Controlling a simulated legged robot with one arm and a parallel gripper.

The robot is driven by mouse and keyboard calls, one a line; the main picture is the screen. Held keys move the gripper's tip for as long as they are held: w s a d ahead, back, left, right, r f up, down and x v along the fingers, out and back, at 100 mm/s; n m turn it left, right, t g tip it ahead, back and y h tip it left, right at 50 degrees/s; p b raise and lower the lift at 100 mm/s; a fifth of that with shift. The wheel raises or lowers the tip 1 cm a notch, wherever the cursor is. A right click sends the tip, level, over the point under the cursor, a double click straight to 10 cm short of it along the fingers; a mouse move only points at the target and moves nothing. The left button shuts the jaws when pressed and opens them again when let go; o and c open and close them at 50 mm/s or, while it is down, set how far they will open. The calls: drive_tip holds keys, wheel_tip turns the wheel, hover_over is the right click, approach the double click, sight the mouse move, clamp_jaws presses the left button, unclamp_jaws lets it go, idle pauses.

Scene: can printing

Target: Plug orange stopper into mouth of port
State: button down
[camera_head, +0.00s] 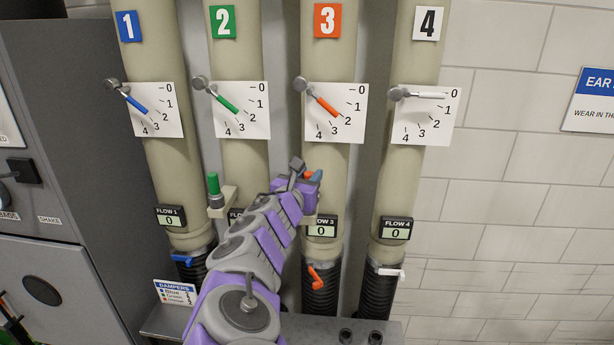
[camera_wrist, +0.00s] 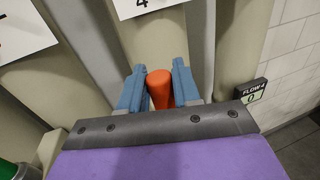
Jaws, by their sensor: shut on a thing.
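The orange stopper (camera_wrist: 160,90) is between the two blue fingers of my gripper (camera_wrist: 158,72) in the wrist view, with its rounded end showing. In the head view my gripper (camera_head: 309,184) is in front of pipe 3 (camera_head: 338,160), above the FLOW 3 display, and a bit of the orange stopper (camera_head: 317,175) shows at its far side. My gripper is shut on the stopper. The port's mouth is hidden behind my gripper and arm, so I cannot tell whether the stopper is in it or apart from it.
A green stopper (camera_head: 214,184) stands upright in a beige port (camera_head: 221,203) on pipe 2, left of my arm. Dial 3 (camera_head: 335,112) is above my gripper. An orange damper handle (camera_head: 317,277) is below. Pipe 4 (camera_head: 398,185) is close on the right.

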drive_tip(key=shift+f+b, duration=0.4)
drive_tip(key=shift+f, duration=0.4)
drive_tip(key=c, duration=0.7)
unclamp_jaws()
drive_tip(key=shift+s, duration=0.1)
